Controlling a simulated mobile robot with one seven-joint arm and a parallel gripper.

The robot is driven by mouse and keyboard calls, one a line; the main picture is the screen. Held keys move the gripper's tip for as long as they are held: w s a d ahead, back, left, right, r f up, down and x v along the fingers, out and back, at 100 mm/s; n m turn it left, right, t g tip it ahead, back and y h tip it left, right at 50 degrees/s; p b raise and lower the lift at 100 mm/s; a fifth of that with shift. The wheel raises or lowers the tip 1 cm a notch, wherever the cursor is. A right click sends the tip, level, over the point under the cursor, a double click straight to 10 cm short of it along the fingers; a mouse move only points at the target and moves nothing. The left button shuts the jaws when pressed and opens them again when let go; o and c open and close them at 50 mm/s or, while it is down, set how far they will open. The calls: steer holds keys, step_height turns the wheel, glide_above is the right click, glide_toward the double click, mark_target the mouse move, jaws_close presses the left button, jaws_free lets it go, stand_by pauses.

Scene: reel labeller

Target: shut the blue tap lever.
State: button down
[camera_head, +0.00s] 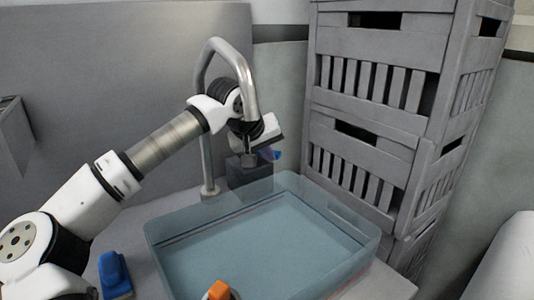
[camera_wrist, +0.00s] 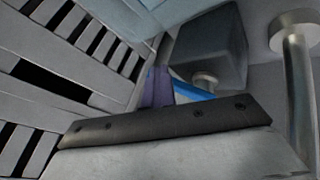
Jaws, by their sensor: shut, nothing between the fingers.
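The blue tap lever (camera_head: 272,154) shows as a small blue piece just right of my gripper (camera_head: 250,157), by a dark grey block (camera_head: 248,180). In the wrist view the blue lever (camera_wrist: 190,92) sits below the grey block (camera_wrist: 222,45), partly hidden behind the dark bar of my gripper's hand. My gripper is shut and empty, close beside the lever. I cannot tell whether they touch. The fingertips are not clear in the wrist view.
A clear blue tray (camera_head: 163,262) lies in front of the block. Grey slatted crates (camera_head: 365,85) are stacked at right. A blue object (camera_head: 115,275) and an orange-topped object (camera_head: 218,290) are near the front.

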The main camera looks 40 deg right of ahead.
steer(key=shift+r, duration=0.1)
steer(key=s+a+b, duration=0.2)
steer(key=s+a, duration=0.1)
steer(key=a, duration=0.9)
steer(key=shift+s+r, duration=0.3)
steer(key=shift+r, duration=0.05)
steer(key=shift+a, duration=0.1)
